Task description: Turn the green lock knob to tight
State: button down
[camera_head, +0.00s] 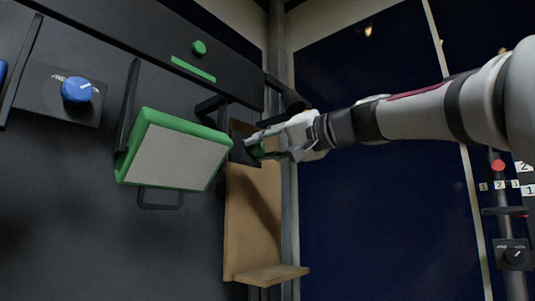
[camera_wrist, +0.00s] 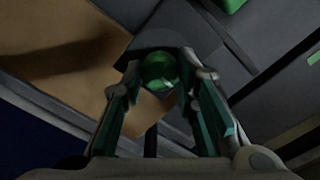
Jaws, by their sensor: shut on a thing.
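The green lock knob (camera_wrist: 160,72) sits between my fingertips in the wrist view, on a dark bracket. Its pointer or tight mark cannot be made out. In the head view only a bit of the knob (camera_head: 257,150) shows, mostly hidden by my gripper (camera_head: 262,142). My gripper comes in from the right and is shut on the knob; its two fingers (camera_wrist: 161,82) stand on either side of it in the wrist view. A green-framed box with a pale grey face (camera_head: 178,155) hangs tilted just left of the knob.
A blue knob with a white pointer (camera_head: 77,90) is on the dark wall at left. A green button (camera_head: 199,47) and green strip (camera_head: 193,69) are on the upper rail. A brown board (camera_head: 250,225) with a small ledge stands below my gripper. A post with a red button (camera_head: 498,166) stands at right.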

jog(key=m+p, duration=0.1)
jog(key=m, duration=0.3)
jog(key=shift+p, duration=0.35)
jog(key=shift+f+m+p, duration=0.1)
jog(key=shift+m+p, duration=0.75)
jog(key=shift+m, duration=1.05)
jog(key=c, duration=1.2)
grip_release()
jog(key=shift+c, duration=0.2)
jog(key=v, duration=1.2)
